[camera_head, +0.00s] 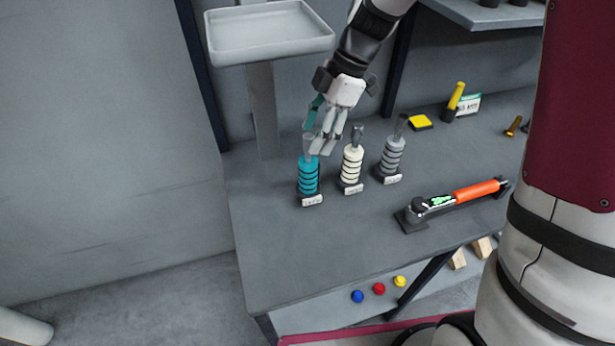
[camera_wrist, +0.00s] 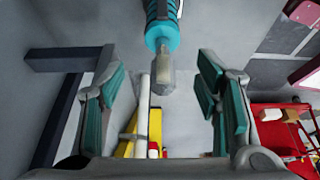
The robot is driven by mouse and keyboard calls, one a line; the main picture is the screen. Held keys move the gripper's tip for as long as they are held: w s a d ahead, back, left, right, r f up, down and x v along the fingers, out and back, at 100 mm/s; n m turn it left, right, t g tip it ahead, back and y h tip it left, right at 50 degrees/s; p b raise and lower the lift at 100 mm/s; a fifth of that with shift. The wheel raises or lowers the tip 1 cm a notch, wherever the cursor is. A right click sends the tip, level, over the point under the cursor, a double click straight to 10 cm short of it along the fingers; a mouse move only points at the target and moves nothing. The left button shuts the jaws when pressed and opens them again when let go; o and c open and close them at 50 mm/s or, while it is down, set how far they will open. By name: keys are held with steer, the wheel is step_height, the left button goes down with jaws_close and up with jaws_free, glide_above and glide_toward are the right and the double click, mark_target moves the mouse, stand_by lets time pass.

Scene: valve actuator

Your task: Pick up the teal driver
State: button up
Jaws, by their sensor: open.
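The teal driver (camera_head: 308,176) stands upright in a small labelled base at the left of a row of three on the grey table. Its ribbed teal handle is low and its grey end points up. My gripper (camera_head: 323,139) is just above it, around or beside the grey end; which of the two I cannot tell in the head view. In the wrist view the teal driver (camera_wrist: 162,38) enters from the top, its end between the two open fingers of my gripper (camera_wrist: 165,100). No contact with the fingers shows there.
A white driver (camera_head: 352,165) and a grey driver (camera_head: 392,155) stand close to the right. An orange-handled tool (camera_head: 475,192) lies farther right. A yellow block (camera_head: 421,122) is behind. A pale tray (camera_head: 268,32) on a post stands at the back left. The table's front left is clear.

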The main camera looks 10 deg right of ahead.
mark_target(308, 160)
steer(key=shift+d+p+x, duration=0.1)
steer(key=shift+p+x, duration=0.25)
steer(key=shift+x, duration=1.1)
steer(key=shift+d+p+x, duration=0.15)
steer(key=shift+p+x, duration=0.15)
steer(key=shift+x, duration=1.2)
steer(key=shift+s+f, duration=0.1)
steer(key=shift+c, duration=0.6)
jaws_close()
